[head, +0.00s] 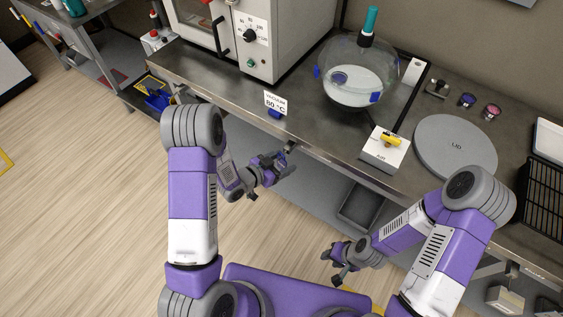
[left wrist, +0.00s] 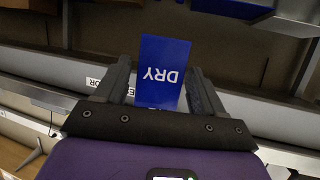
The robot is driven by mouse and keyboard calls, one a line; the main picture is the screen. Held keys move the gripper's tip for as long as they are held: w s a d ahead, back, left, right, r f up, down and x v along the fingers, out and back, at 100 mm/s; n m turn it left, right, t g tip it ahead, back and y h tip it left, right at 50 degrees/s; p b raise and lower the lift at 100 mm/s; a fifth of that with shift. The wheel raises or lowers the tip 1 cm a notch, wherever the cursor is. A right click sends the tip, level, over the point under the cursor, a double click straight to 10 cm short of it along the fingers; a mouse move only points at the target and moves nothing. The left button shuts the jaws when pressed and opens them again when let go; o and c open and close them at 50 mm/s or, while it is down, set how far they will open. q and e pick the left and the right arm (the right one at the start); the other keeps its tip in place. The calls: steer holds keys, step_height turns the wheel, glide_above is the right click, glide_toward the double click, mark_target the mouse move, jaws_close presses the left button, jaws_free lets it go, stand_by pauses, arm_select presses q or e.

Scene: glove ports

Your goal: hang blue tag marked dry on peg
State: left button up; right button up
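In the left wrist view a blue tag (left wrist: 163,62) with white letters reading DRY, upside down, stands between the two fingers of my left gripper (left wrist: 160,72). The fingers are apart on either side of it, and narrow gaps show near the palm. The tag's lower end is partly hidden by the gripper. In the head view my left gripper (head: 282,165) is at the front edge of the bench, and I cannot make out the tag there. I cannot clearly identify a peg. My right gripper (head: 336,266) is open and empty, low in front of the bench.
The steel bench (head: 318,133) carries an oven (head: 250,40), a glass vessel (head: 358,75), a yellow-handled valve box (head: 386,148) and a grey lid (head: 455,145). A vacuum sign (head: 275,102) stands near the front edge. White labels, partly covered, show behind the tag.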

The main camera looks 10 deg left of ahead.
arm_select(q)
steer(key=shift+o, duration=0.7)
steer(key=p+v, duration=0.2)
steer(key=v, duration=0.6)
steer(key=s+d+f+n+g+y+p, duration=0.1)
steer(key=s+d+f+n+g+p, duration=0.2)
steer(key=s, duration=0.5)
steer(key=s+d+f+n+g+y+p, duration=0.2)
steer(key=s+f+n+g, duration=0.4)
steer(key=s, duration=0.3)
steer(key=d+g+p, duration=0.1)
steer(key=d, duration=0.1)
steer(key=shift+d+n+g+y, duration=0.3)
steer(key=shift+n+g, duration=0.1)
stand_by(2.9)
